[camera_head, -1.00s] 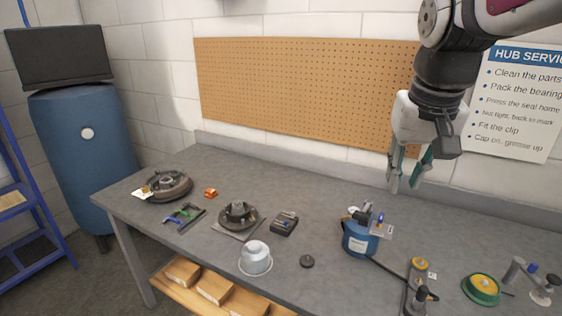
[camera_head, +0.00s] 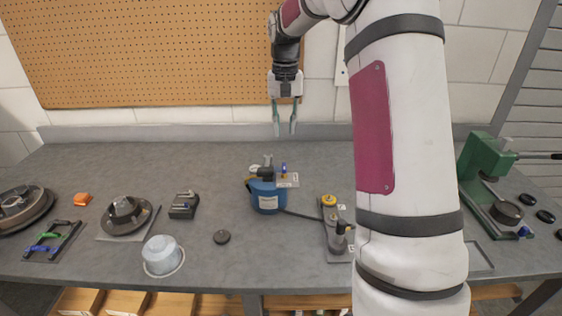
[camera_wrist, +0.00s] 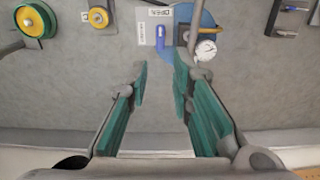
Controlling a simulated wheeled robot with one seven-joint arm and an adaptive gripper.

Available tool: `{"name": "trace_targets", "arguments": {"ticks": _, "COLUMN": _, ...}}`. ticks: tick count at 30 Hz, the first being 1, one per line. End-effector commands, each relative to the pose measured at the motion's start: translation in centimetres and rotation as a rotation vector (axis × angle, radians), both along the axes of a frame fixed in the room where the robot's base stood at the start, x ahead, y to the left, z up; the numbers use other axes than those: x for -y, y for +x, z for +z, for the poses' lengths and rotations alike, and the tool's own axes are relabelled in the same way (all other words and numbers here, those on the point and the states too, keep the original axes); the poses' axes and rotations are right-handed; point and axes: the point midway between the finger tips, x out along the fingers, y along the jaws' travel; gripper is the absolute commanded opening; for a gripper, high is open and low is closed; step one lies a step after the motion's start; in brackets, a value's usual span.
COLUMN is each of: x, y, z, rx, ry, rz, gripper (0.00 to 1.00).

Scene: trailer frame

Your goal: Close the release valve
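A blue pump body (camera_head: 266,197) stands near the middle of the bench. A pale plate (camera_head: 287,180) sticks out from its top right and carries a small blue lever (camera_head: 284,169). In the wrist view the blue lever (camera_wrist: 160,38) points along the picture's height, beside printed labels (camera_wrist: 153,12); one seems to read OPEN. A round gauge (camera_wrist: 206,49) sits right of it. My gripper (camera_head: 284,130) hangs above and behind the pump, fingers down. In the wrist view my gripper (camera_wrist: 160,75) is open and empty, its teal-padded fingers apart, with the lever beyond the tips.
A yellow-topped fixture (camera_head: 330,200) stands right of the pump, with a dark hose leading toward it. A green press (camera_head: 487,180) stands far right. The back strip is clear.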

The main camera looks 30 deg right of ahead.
Motion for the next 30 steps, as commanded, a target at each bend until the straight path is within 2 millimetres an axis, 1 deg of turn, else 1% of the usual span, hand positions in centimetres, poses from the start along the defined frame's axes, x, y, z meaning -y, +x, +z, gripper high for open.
{"name": "trace_targets", "arguments": {"ticks": 1, "x": 0.0, "y": -0.2, "z": -0.9, "rx": -0.004, "ry": 0.003, "rz": 0.0, "gripper": 0.21}}
{"name": "trace_targets", "arguments": {"ticks": 9, "x": -0.1, "y": -0.2, "z": -6.2, "rx": -0.004, "ry": 0.003, "rz": 0.002, "gripper": 0.21}}
{"name": "trace_targets", "arguments": {"ticks": 15, "x": -0.1, "y": -0.2, "z": -9.7, "rx": -0.004, "ry": 0.003, "rz": 0.001, "gripper": 0.21}}
{"name": "trace_targets", "arguments": {"ticks": 18, "x": -0.1, "y": -0.1, "z": -10.9, "rx": -0.002, "ry": 0.002, "rz": 0.001, "gripper": 0.21}}
{"name": "trace_targets", "arguments": {"ticks": 21, "x": -0.1, "y": -0.1, "z": -11.7, "rx": -0.002, "ry": 0.001, "rz": 0.001, "gripper": 0.21}}
{"name": "trace_targets", "arguments": {"ticks": 25, "x": -0.1, "y": 0.0, "z": -12.1, "rx": 0.001, "ry": 0.001, "rz": 0.002, "gripper": 0.21}}
{"name": "trace_targets", "arguments": {"ticks": 30, "x": -0.1, "y": 0.0, "z": -12.2, "rx": 0.001, "ry": 0.001, "rz": 0.001, "gripper": 0.21}}
